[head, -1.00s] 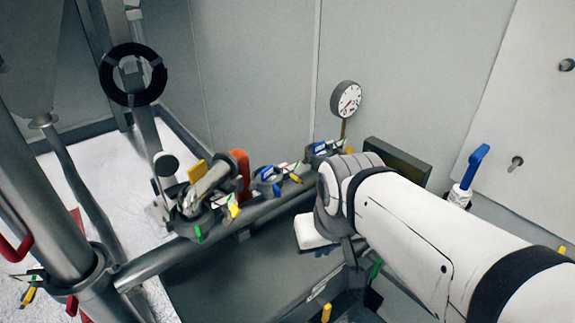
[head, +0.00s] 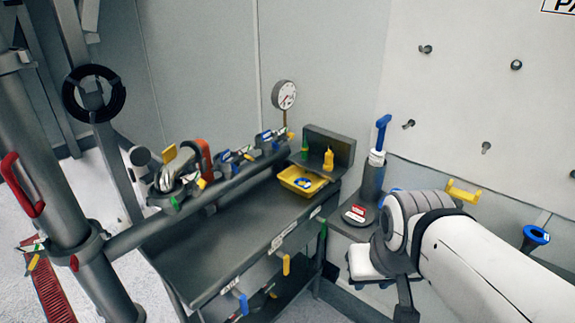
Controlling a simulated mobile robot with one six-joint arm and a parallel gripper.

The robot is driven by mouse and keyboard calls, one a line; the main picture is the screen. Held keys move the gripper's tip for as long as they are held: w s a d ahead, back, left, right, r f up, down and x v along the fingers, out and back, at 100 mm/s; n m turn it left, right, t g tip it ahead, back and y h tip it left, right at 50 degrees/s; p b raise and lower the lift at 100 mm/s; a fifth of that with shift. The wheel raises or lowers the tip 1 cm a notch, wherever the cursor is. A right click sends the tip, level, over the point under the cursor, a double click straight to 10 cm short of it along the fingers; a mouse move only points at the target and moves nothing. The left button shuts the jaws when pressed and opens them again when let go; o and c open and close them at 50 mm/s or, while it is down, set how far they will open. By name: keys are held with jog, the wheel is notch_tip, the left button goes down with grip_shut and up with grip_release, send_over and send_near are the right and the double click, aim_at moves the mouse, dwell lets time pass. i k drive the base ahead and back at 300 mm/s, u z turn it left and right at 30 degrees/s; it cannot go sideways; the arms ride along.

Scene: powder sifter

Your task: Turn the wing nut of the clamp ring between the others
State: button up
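Several clamp rings sit in a row along a slanting grey pipe (head: 235,185) in the head view. The middle clamp ring (head: 231,164) has a blue handle-like part, which may be its wing nut. A left clamp ring (head: 168,194) with green and yellow parts and a right clamp ring (head: 270,144) with blue parts are on either side. The wing nuts are too small to tell how they are turned. My arm (head: 410,235) comes in from the lower right, and its end is well right of the rings, touching none. My gripper's fingers cannot be made out.
A grey bench (head: 215,245) stands below the pipe, with a yellow tray (head: 303,180) at its far right. A pressure gauge (head: 284,95) rises behind. A blue-handled valve (head: 380,135) stands by the wall. A thick column (head: 55,165) is at left.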

aim_at(250, 159)
jog(key=z, duration=1.9)
jog(key=i, duration=0.15)
jog(key=u, duration=1.4)
jog(key=i, duration=0.85)
jog(key=u, duration=0.4)
jog(key=k, duration=0.8)
jog(key=u, duration=0.2)
jog(key=i, duration=0.9)
jog(key=z, duration=0.1)
